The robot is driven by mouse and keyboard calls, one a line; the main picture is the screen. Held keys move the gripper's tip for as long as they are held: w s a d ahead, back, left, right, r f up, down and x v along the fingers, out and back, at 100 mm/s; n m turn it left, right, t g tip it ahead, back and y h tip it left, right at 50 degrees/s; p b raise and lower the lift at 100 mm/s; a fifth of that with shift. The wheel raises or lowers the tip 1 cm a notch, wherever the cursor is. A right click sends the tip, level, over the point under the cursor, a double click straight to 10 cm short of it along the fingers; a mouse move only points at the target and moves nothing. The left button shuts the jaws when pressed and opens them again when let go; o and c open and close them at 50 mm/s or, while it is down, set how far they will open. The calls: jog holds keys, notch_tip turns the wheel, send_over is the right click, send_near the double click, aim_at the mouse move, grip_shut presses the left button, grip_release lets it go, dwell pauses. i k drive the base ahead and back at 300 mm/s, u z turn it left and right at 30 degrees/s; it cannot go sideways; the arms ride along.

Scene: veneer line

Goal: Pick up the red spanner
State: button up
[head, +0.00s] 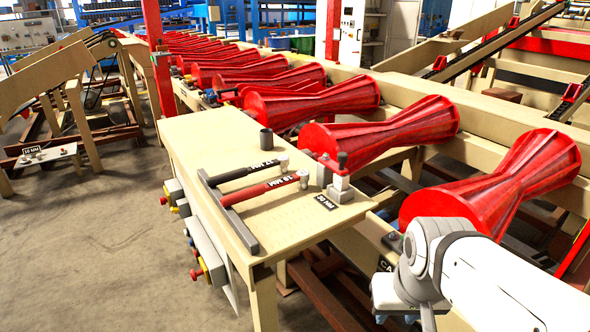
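The red spanner (262,190) lies on the beige bench top (205,135). Its handle is red with a white size marking. Its left end meets a dark grey bar (229,212) along the bench's left edge, and its right end is by a small metal piece (303,179). A black spanner (240,172) lies roughly parallel just behind it, also with a white marking. My white and grey arm shows at the bottom right, apart from the bench. My gripper's fingers are not visible.
A metal block with a dark knob (341,183) and a black size plate (325,202) are right of the red spanner. A dark cup (266,139) stands behind. Large red rollers (385,132) line the right side. Control boxes (208,255) hang from the bench's left side; the floor there is open.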

aim_at(301, 176)
jog(key=z, duration=2.1)
jog(key=k, duration=1.7)
jog(key=u, duration=1.7)
jog(key=i, duration=1.5)
jog(key=u, duration=0.1)
